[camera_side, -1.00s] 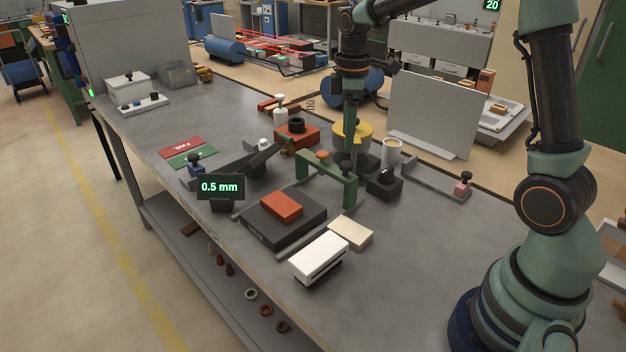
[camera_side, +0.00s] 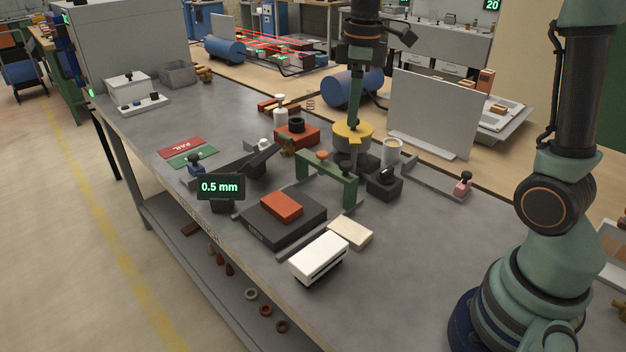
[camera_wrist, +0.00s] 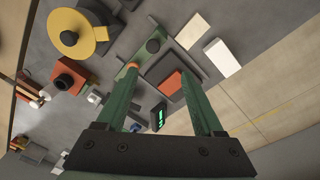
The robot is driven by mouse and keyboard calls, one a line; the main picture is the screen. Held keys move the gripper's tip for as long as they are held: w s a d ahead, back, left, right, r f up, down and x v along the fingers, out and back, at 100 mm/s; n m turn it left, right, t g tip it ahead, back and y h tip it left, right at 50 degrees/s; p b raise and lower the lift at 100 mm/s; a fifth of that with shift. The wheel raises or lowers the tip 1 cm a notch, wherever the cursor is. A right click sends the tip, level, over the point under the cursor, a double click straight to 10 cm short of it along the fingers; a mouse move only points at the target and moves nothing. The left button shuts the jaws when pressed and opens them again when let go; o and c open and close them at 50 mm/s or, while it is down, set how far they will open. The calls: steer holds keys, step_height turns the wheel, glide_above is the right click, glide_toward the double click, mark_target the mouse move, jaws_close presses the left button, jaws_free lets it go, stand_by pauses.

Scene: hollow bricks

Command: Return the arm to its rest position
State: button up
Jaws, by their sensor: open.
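My gripper (camera_side: 355,122) hangs over the middle of the bench, fingers pointing down, above and behind the green bridge-shaped frame (camera_side: 328,170). In the wrist view its two fingers (camera_wrist: 160,75) stand well apart with nothing held between them. A reddish-orange brick (camera_side: 282,206) lies flat on a dark square plate (camera_side: 310,226), apart from my gripper. The brick also shows in the wrist view (camera_wrist: 172,83). From the side, the fingertips overlap the yellow-topped round device (camera_side: 340,131), so I cannot tell their exact distance from it.
A white box (camera_side: 318,257) and a cream block (camera_side: 351,232) lie nearer the front. A display reading 0.5 mm (camera_side: 220,187) stands at the front edge. An upright grey panel (camera_side: 433,112) stands at the back right. The bench's right front is clear.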

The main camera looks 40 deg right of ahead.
steer(key=s+a+m+t, duration=0.4)
steer(key=s+a+m, duration=0.2)
steer(key=s, duration=0.6)
steer(key=shift+m+t, duration=0.4)
steer(key=shift+m, duration=0.4)
steer(key=shift+a, duration=0.1)
